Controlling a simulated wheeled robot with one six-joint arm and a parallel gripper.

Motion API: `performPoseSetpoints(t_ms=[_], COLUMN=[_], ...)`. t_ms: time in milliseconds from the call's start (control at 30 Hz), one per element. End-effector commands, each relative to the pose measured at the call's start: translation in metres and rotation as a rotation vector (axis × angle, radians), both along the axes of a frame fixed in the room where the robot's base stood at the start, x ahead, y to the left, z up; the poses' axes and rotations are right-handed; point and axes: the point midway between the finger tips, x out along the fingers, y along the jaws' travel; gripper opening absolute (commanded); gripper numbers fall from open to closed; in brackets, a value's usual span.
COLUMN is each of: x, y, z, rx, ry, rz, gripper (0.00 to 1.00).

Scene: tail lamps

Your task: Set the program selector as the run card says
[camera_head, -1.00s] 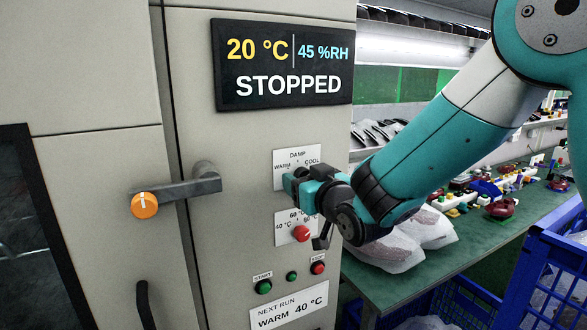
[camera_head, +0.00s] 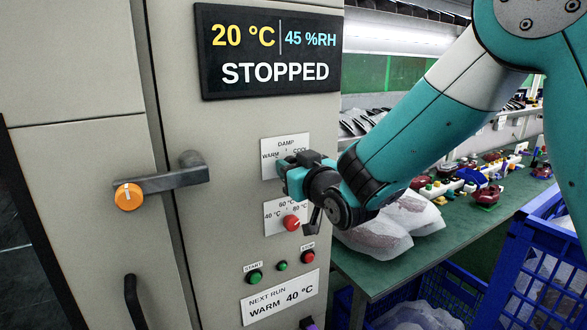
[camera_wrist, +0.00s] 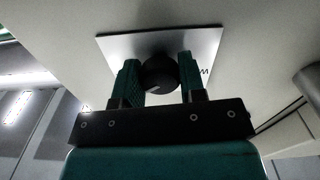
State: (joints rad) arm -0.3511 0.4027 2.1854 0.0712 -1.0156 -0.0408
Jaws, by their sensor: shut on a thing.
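The program selector is a dark round knob (camera_wrist: 160,75) on a white plate (camera_wrist: 115,45). The plate (camera_head: 286,145) reads DAMP, WARM and COOL in the head view; the knob there is hidden behind my gripper. My gripper (camera_head: 286,174) is at the plate. In the wrist view my gripper (camera_wrist: 161,78) has one finger on each side of the knob and is shut on it. I cannot tell which label the knob points to. The run card (camera_head: 280,297) reads NEXT RUN, WARM 40 °C.
Below the selector is a red temperature knob (camera_head: 291,223) with 40, 60 and 80 °C marks. A green START button (camera_head: 255,276) and a red STOP button (camera_head: 308,256) are lower. The display (camera_head: 270,52) reads STOPPED. A door handle (camera_head: 165,184) juts out at left.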

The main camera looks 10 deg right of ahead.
Motion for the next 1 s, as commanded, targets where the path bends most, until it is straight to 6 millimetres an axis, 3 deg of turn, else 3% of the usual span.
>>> performPoseSetpoints(t_ms=[267, 1000], x=[0.0001, 0.0000], y=[-0.0003, -0.0004], z=[-0.0035, -0.0043], rx=[-0.154, -0.817], ry=[-0.056, -0.269], rz=[-0.001, -0.001], gripper=[0.14, 0.14])
